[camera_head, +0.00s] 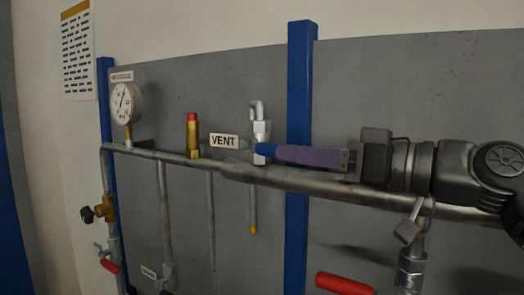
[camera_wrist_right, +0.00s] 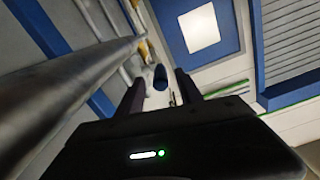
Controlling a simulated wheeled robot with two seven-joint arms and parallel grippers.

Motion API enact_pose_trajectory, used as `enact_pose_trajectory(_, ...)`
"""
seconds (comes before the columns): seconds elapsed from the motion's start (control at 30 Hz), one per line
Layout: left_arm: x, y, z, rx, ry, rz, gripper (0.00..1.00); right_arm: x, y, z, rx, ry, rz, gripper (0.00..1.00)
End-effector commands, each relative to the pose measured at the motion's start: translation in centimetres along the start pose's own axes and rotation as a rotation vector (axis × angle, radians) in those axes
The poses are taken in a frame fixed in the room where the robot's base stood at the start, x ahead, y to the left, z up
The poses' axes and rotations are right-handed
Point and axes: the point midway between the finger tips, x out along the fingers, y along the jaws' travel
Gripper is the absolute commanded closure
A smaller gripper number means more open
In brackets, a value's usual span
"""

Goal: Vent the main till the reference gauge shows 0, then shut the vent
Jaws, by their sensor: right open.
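The vent valve (camera_head: 261,130) stands on the main pipe beside the VENT label (camera_head: 224,141), with a bent outlet on top. Its blue handle (camera_head: 266,150) points toward my right gripper (camera_head: 279,153), whose purple fingers reach in from the right. In the right wrist view the blue handle end (camera_wrist_right: 160,77) shows between the fingertips of the open right gripper (camera_wrist_right: 159,86); I cannot tell whether they touch it. The round gauge (camera_head: 125,103) at left has its needle pointing upward, slightly right; its numbers are too small to read. My left gripper is out of view.
The main pipe (camera_head: 223,166) runs just below my right gripper. A brass fitting with a red top (camera_head: 193,134) stands left of the label. A blue post (camera_head: 298,100) is behind.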

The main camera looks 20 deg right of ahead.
Motion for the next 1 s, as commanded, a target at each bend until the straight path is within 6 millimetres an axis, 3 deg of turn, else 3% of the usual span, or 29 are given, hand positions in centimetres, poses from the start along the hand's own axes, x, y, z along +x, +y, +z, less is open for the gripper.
enact_pose_trajectory(0.5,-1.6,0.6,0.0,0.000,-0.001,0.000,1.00,6.9,-0.1,-0.1,0.001,-0.002,-0.002,0.57)
enact_pose_trajectory(0.87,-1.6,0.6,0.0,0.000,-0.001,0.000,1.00,7.5,0.0,0.0,0.000,0.000,-0.001,0.57)
enact_pose_trajectory(1.0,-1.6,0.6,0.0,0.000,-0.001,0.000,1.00,7.5,0.0,0.0,0.000,0.000,-0.001,0.68)
